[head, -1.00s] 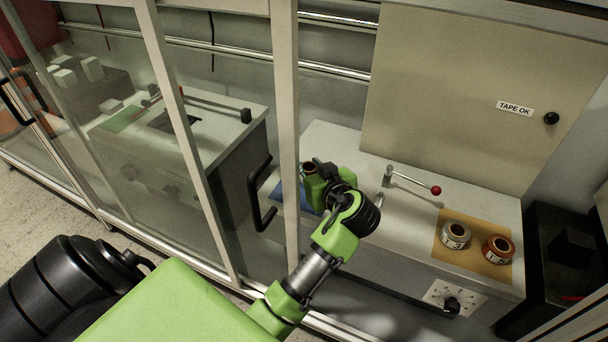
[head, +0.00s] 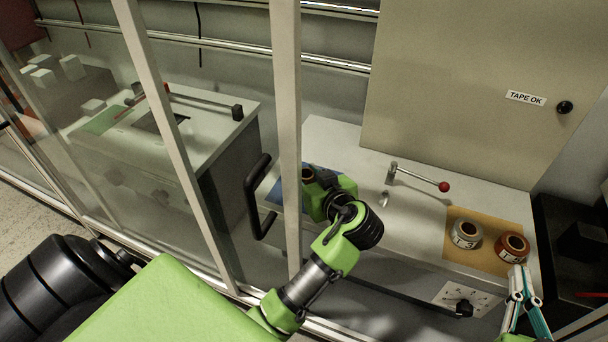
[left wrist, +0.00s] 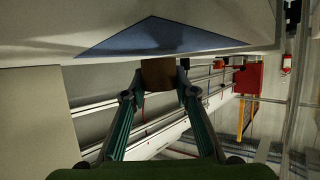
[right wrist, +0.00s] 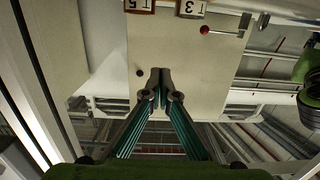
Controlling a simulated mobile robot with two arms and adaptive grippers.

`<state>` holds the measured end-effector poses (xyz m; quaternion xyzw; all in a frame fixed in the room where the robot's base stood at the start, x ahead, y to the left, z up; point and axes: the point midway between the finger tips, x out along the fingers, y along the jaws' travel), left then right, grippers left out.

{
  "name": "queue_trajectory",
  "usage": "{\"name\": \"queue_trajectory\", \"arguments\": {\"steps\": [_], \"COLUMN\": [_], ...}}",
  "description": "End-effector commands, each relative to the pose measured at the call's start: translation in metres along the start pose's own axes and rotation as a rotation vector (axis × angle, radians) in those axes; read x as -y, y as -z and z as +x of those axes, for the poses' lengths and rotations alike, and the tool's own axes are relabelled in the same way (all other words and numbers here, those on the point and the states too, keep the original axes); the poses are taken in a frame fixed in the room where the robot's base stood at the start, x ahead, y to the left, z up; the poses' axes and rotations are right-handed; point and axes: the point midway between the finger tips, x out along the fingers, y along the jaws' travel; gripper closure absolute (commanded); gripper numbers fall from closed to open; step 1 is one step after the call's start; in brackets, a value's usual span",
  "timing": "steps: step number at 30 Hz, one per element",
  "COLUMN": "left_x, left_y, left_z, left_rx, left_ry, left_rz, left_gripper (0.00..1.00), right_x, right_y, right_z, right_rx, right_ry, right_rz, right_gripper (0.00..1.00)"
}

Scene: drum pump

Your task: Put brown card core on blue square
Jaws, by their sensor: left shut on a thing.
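The brown card core (left wrist: 158,73) is between the fingertips of my left gripper (left wrist: 158,84), which is shut on it. In the head view the core (head: 308,173) shows only in part beside the door post, over the blue square (head: 292,192). The blue square (left wrist: 160,38) lies just beyond the core in the left wrist view. I cannot tell whether the core touches it. My right gripper (right wrist: 158,73) is shut with its fingertips together and nothing seen between them. In the head view it (head: 519,273) is at the lower right, near the tape rolls.
A grey tape roll (head: 466,234) and an orange-brown roll (head: 512,247) stand on a tan mat (head: 474,258). A red-knobbed lever (head: 420,178) sticks out behind. The door post (head: 287,120) and black handle (head: 257,196) stand close to my left arm.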

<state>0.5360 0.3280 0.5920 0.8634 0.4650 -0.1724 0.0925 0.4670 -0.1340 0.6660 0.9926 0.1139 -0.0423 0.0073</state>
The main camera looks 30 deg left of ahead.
Motion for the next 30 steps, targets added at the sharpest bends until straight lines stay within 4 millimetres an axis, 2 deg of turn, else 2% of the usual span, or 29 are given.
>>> {"name": "queue_trajectory", "arguments": {"steps": [3,6,21,22,24,30], "left_x": [0.001,0.001,0.002,0.002,0.002,0.002], "left_y": [-0.009,-0.011,-0.013,-0.013,-0.013,-0.013], "left_z": [-0.003,-0.005,-0.005,-0.005,-0.005,-0.005], "left_rx": [0.000,-0.001,0.000,0.000,0.000,0.000], "left_ry": [0.002,0.003,0.004,0.004,0.004,0.004], "left_rz": [0.000,-0.001,-0.001,-0.001,-0.001,-0.001], "left_gripper": [0.84,0.84,0.84,0.70,0.56,0.56], "right_x": [0.003,0.004,0.005,0.005,0.005,0.005], "right_y": [0.020,0.032,0.041,0.042,0.042,0.042], "right_z": [0.002,0.001,0.000,0.000,0.000,0.000], "right_rx": [-0.100,-0.151,-0.191,-0.195,-0.194,-0.193], "right_ry": [0.006,0.009,0.011,0.011,0.011,0.011], "right_rz": [0.002,0.003,0.004,0.004,0.004,0.004], "right_gripper": [1.00,1.00,1.00,1.00,1.00,1.00]}}
